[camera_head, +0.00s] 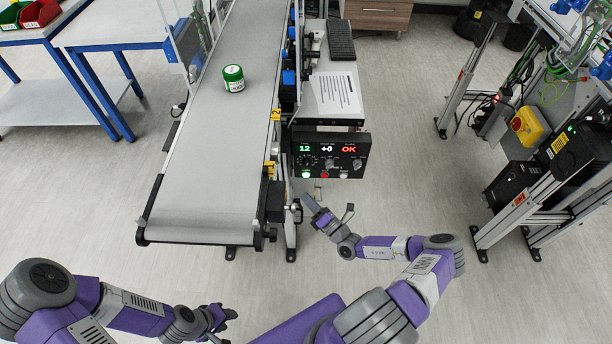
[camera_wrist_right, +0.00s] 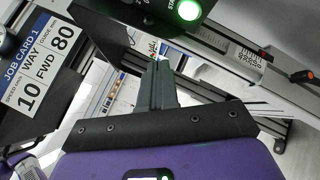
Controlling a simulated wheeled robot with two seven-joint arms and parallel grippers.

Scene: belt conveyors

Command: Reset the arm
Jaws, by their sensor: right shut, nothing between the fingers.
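My right gripper (camera_head: 310,203) is just below the control panel (camera_head: 330,154), by the right side of the conveyor's near end. In the right wrist view its fingers (camera_wrist_right: 157,88) are together with nothing between them. The panel's glowing green button (camera_wrist_right: 188,10) shows at the top of that view. My left gripper (camera_head: 228,315) is low in the head view, in front of the conveyor, and too small and dark to tell open from shut.
A green-lidded jar (camera_head: 233,78) stands on the conveyor belt (camera_head: 205,165). The panel reads 12, +0 and OK. A job card (camera_wrist_right: 38,68) shows in the wrist view. A blue-framed table (camera_head: 112,25) stands left, metal frames (camera_head: 530,200) right. Open floor lies between.

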